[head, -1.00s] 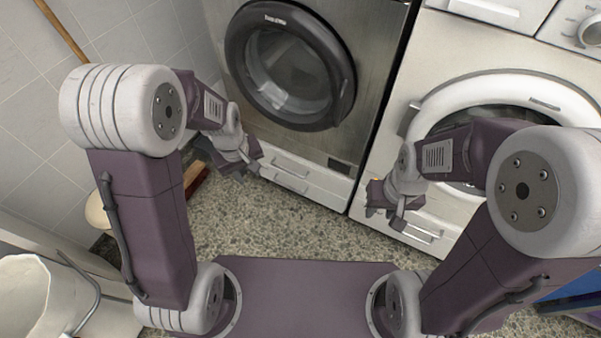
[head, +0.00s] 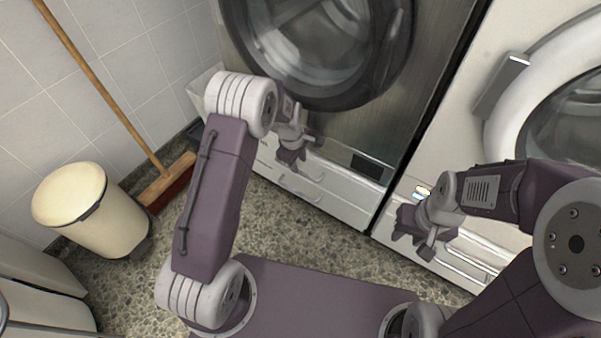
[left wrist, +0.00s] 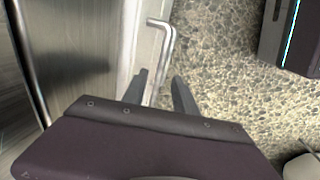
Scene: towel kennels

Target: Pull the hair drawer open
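A white drawer front (head: 345,205) runs along the bottom of the steel front-loading washer in the head view. Whether it is the hair drawer I cannot tell; no label is readable. Its bar handle (head: 300,188) is partly hidden behind my left gripper (head: 289,160). In the left wrist view the bent metal handle (left wrist: 158,45) runs down between the two parted fingers of my left gripper (left wrist: 160,88). Those fingers are open, one on each side of the bar, and contact is not visible. My right gripper (head: 413,245) looks open and empty, in front of the white machine's lower front.
The steel washer (head: 370,130) and a white machine (head: 460,125) stand side by side. A cream bin (head: 100,225) and a broom (head: 165,185) stand at the left wall.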

